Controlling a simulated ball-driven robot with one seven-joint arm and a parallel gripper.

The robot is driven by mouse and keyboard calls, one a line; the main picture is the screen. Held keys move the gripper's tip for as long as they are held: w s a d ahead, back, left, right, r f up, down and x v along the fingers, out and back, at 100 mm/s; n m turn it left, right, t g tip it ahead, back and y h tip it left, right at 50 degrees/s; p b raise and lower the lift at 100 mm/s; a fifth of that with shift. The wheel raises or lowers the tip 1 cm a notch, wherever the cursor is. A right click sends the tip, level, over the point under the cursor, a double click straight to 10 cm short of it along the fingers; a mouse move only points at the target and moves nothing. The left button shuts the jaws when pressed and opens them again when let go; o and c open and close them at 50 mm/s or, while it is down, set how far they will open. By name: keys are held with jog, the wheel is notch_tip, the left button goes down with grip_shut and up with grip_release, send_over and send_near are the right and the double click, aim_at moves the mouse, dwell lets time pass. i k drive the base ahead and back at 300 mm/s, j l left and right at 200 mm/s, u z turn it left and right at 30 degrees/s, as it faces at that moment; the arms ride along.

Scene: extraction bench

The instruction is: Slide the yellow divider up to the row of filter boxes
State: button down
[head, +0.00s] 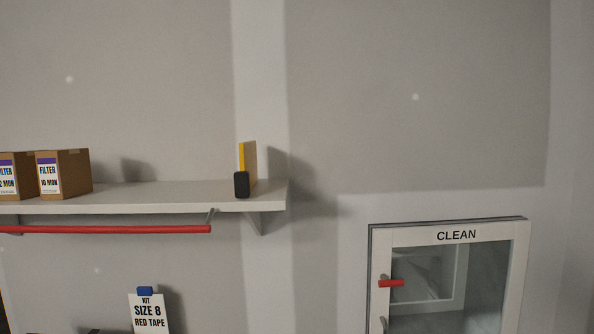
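The yellow divider (249,160) stands upright near the right end of the wall shelf (160,196). A black block-like part (241,185) is at its front lower edge. The filter boxes are brown cartons with white and purple labels at the left of the shelf. The rightmost box (64,175) reads "FILTER 10 MON", and another box (9,177) stands beside it, cut by the picture's left edge. A wide bare stretch of shelf lies between the rightmost box and the divider. My gripper is not in view.
A red rail (110,229) runs below the shelf's front edge. A shelf bracket is under the right end. A white card (149,312) reading "KIT SIZE 8 RED TAPE" is below. A white-framed glass cabinet (456,236) marked "CLEAN", with a red handle (391,283), is at lower right.

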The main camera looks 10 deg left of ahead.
aim_at(244, 179)
jog(key=i+l+u, duration=0.1)
jog(key=i+l, duration=0.2)
jog(key=i+l+u, duration=0.1)
jog(key=i+l, duration=0.2)
jog(key=l, duration=0.25)
jog(key=i+l+u, duration=0.1)
jog(key=i+l, duration=0.15)
jog(key=l, duration=0.2)
